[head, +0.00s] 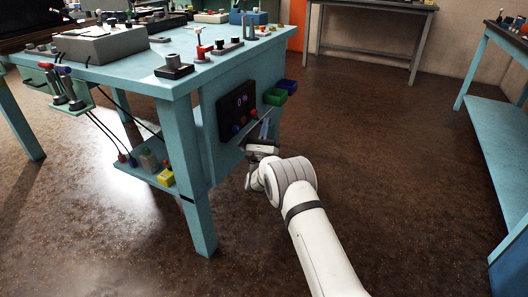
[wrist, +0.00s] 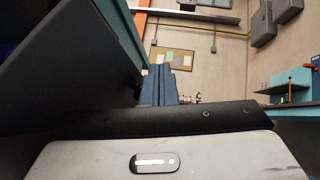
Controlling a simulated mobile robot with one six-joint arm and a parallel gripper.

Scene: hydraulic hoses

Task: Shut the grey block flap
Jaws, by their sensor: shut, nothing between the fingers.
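My gripper (head: 267,122) is at the right end of the blue workbench, low beside its side panel, with its narrow blue-grey fingers together and nothing between them. In the wrist view the fingers (wrist: 160,85) stand side by side beyond the wrist housing. A dark slab (wrist: 65,75) fills the left of that view, close to the camera. I cannot clearly make out a grey block flap; my wrist may hide part of that area.
The blue workbench (head: 195,82) carries a grey box (head: 105,43) and several fittings. A low shelf (head: 150,178) holds small parts. Green (head: 274,97) and blue bins hang behind my gripper. The brown floor (head: 400,170) to the right is clear up to another blue bench (head: 495,130).

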